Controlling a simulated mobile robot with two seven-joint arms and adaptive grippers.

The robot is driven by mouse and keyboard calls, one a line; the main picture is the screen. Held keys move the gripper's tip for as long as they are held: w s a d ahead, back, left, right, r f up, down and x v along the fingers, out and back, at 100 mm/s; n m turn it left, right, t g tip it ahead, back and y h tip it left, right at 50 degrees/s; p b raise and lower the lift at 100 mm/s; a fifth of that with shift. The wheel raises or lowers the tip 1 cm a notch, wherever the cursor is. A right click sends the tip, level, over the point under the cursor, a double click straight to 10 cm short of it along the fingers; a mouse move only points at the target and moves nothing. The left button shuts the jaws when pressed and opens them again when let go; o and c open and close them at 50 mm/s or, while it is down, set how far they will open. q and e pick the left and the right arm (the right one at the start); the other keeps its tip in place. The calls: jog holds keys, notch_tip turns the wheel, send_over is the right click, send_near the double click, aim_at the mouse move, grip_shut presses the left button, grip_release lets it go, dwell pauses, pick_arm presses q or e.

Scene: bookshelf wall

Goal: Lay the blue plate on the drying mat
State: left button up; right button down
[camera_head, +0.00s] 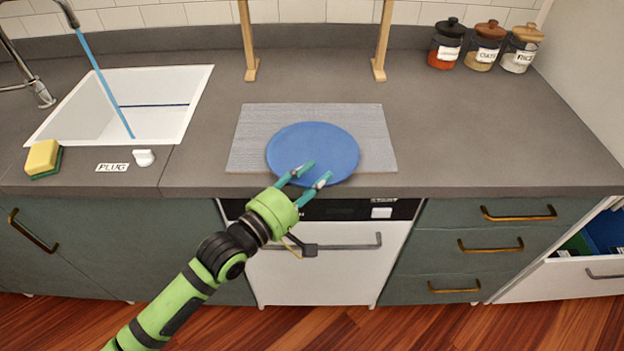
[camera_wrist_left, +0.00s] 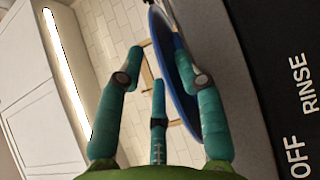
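The blue plate (camera_head: 313,145) is over the grey drying mat (camera_head: 250,130) on the counter, and in the head view its front rim reaches past the mat's front edge. It also shows nearly edge-on in the left wrist view (camera_wrist_left: 180,90). I cannot tell whether its whole underside touches the mat. My left gripper (camera_head: 311,172) is at the plate's front rim. My right gripper is in neither view.
The white sink (camera_head: 150,92) with a tap lies to the left, with a sponge (camera_head: 43,158) and a plug (camera_head: 144,157) in front. Three labelled jars (camera_head: 483,45) stand at the back right. Two wooden posts (camera_head: 248,45) rise behind the mat. The counter right of the mat is clear.

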pick_arm(q)
jog(key=shift+s+f, duration=0.1)
jog(key=shift+f, duration=0.35)
jog(key=shift+s+a, duration=0.25)
jog(key=shift+a, duration=0.05)
jog(key=v, duration=1.1)
jog(key=shift+r, duration=0.5)
jog(key=w+a+f+m+g+y, duration=0.15)
jog(key=a+f+y, duration=0.35)
jog(key=f, duration=0.9)
jog(key=w+a+f+m+g+y, duration=0.1)
jog(key=a+f+m+y, duration=0.15)
jog(key=a+f, duration=0.75)
jog(key=s+a+f+m+g+y, duration=0.1)
jog(key=s+f+g+y, duration=0.1)
jog(key=s+f, duration=0.5)
jog(key=s+f+m+g+y, duration=0.15)
jog(key=s+f, duration=0.25)
jog(key=f, duration=0.8)
jog(key=s+f+m+g, duration=0.2)
jog(key=s+f, duration=0.3)
jog(key=s, duration=0.7)
jog(key=s+d+f+m+g+y, duration=0.1)
jog(key=s+f+m+g, duration=0.2)
jog(key=s, duration=1)
notch_tip(320, 180, down, 4)
jog(key=shift+d+r+m+g, duration=0.25)
jog(key=shift+d+m+g, duration=0.1)
jog(key=shift+g, duration=0.45)
